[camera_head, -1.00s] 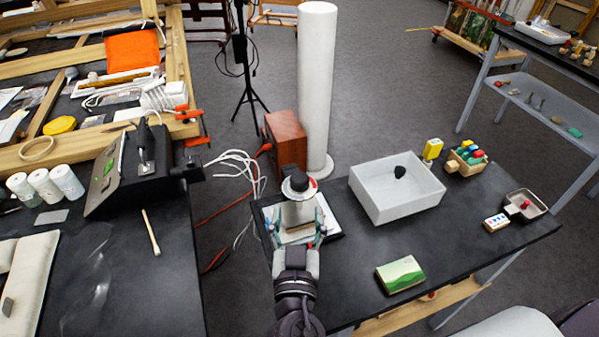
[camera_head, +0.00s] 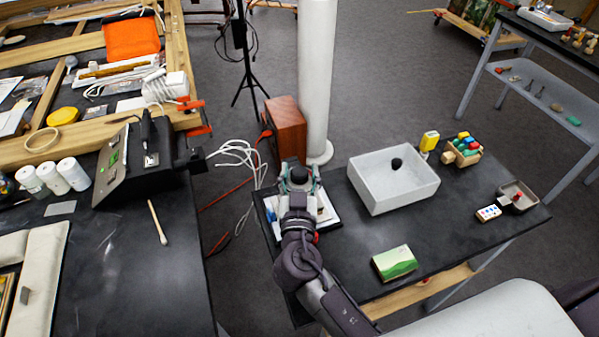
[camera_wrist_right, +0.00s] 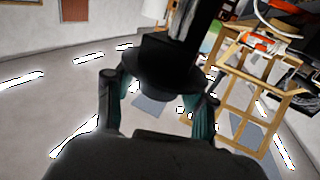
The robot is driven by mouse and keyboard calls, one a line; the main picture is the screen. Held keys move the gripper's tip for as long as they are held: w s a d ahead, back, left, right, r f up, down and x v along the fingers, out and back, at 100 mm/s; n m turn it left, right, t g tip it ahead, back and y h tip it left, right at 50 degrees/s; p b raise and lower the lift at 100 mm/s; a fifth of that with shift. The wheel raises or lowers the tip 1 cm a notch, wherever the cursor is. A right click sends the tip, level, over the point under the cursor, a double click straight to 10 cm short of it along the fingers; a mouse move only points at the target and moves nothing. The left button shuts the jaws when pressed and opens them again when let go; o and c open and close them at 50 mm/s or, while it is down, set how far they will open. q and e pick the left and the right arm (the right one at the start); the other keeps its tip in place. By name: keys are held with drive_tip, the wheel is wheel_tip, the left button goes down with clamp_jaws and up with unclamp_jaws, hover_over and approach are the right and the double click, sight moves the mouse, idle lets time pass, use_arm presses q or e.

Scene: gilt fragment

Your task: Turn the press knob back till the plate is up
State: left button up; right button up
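The press stands at the left end of the right-hand table, largely hidden behind my right arm. Its dark round knob (camera_head: 299,174) is at the top; the right wrist view shows the knob (camera_wrist_right: 160,80) as a wide dark disc. My right gripper (camera_head: 301,180) is at the knob, with one teal finger on each side. In the right wrist view the fingers of my right gripper (camera_wrist_right: 165,98) meet the disc's edges and look closed on it. The pale press base (camera_head: 328,216) shows beside my arm; the plate's height is hidden. My left gripper is not in view.
A white bin (camera_head: 392,190) with a black lump stands right of the press. A green-white box (camera_head: 395,263) lies near the front edge. A brown box (camera_head: 286,128) and white column (camera_head: 318,80) stand behind. A gap with cables separates the left bench (camera_head: 110,260).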

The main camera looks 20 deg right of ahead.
drive_tip(key=c, duration=0.8)
drive_tip(key=shift+n+y, duration=0.3)
drive_tip(key=shift+y, duration=0.1)
